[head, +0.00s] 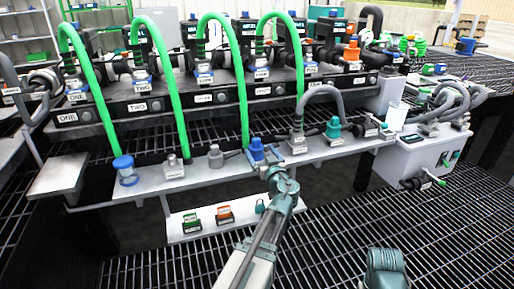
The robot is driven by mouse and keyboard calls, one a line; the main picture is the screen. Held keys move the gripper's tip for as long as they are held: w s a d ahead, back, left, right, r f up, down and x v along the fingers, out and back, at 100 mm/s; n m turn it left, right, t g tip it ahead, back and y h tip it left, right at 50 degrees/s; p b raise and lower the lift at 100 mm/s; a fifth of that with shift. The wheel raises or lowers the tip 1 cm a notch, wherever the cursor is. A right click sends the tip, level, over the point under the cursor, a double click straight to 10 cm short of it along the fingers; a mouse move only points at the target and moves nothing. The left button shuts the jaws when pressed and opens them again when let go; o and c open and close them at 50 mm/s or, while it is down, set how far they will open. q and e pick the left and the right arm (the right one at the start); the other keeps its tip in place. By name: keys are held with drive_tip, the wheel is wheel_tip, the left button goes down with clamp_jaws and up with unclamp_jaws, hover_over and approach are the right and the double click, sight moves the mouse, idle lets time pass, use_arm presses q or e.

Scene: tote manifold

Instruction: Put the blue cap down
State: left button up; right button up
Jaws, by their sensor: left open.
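A small blue cap-like piece (256,148) stands on the grey front shelf (215,172), between a grey fitting and the foot of a grey looped hose. My left gripper (268,163) is just in front of it, at its lower right. The jaws are open, and they are too small and overlapped here to tell whether they touch the blue piece. The gripper covers part of the shelf edge and perhaps the base of the blue piece.
Green hoses (163,85) arch from the labelled black manifold (203,98) behind. A lower tray (190,229) holds small labelled blocks. Metal grating surrounds the shelf.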

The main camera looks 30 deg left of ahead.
use_arm(q)
drive_tip(key=v, duration=0.7)
drive_tip(key=shift+d, duration=0.1)
drive_tip(key=s+d+f+m+g+h, duration=0.2)
drive_tip(key=s+d+f+g+h, duration=0.15)
drive_tip(key=d+f, duration=0.3)
drive_tip(key=s+d+f+m+g+h, duration=0.25)
drive_tip(key=s+d+f, duration=0.2)
drive_tip(key=f, duration=0.35)
drive_tip(key=s+d+f+m+g+h, duration=0.3)
drive_tip(key=s+d+m, duration=0.1)
drive_tip(key=d, duration=0.5)
drive_tip(key=s+d+f+m+g+h, duration=0.3)
drive_tip(key=s+d+f+m, duration=0.1)
drive_tip(key=s+d, duration=0.3)
drive_tip(key=shift+s+d+f+m, duration=0.25)
drive_tip(key=shift+d+m, duration=0.3)
drive_tip(key=shift+d, duration=0.5)
drive_tip(key=shift+r, duration=0.1)
